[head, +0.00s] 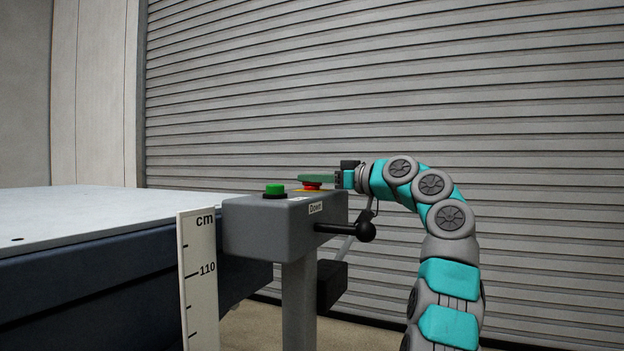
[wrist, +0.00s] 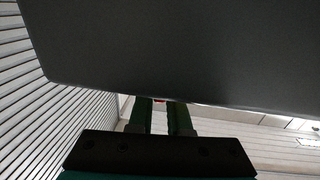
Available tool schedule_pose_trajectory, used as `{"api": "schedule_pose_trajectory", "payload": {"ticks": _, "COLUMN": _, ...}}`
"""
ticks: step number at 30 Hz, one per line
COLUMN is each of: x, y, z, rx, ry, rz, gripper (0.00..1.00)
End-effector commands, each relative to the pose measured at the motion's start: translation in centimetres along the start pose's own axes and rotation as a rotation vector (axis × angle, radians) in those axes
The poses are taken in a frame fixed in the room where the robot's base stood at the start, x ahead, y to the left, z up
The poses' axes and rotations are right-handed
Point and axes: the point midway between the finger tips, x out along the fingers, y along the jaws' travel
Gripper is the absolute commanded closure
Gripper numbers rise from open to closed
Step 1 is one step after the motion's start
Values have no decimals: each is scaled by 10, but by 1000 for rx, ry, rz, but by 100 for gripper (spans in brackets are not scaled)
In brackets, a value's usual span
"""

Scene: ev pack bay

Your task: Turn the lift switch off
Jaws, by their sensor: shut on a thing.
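The grey control box (head: 280,226) stands on a post and carries a green button (head: 274,190) and a red button (head: 312,187) on a yellow plate. A black-knobbed lever (head: 345,229) sticks out to the right from its side, beside a label reading "Down". My gripper (head: 308,178) reaches in from the right, level, with its green fingers at the top of the red button. In the wrist view the fingers (wrist: 163,103) are a little apart, with a bit of red at their tips. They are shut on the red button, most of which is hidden.
A flat pale table top (head: 110,214) with a dark side lies at the left. A white cm scale (head: 198,285) stands in front of the box. A ribbed shutter (head: 400,90) closes off the back. A dark grey surface fills the upper wrist view.

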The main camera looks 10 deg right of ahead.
Motion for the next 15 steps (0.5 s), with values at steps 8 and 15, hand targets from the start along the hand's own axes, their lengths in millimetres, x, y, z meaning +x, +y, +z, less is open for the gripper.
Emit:
{"api": "schedule_pose_trajectory", "payload": {"ticks": 8, "x": 2, "y": 2, "z": -5, "rx": 4, "ry": -5, "rz": -79, "gripper": 100}}
{"api": "schedule_pose_trajectory", "payload": {"ticks": 15, "x": 0, "y": 0, "z": -1, "rx": 1, "ry": 0, "rz": -133, "gripper": 100}}
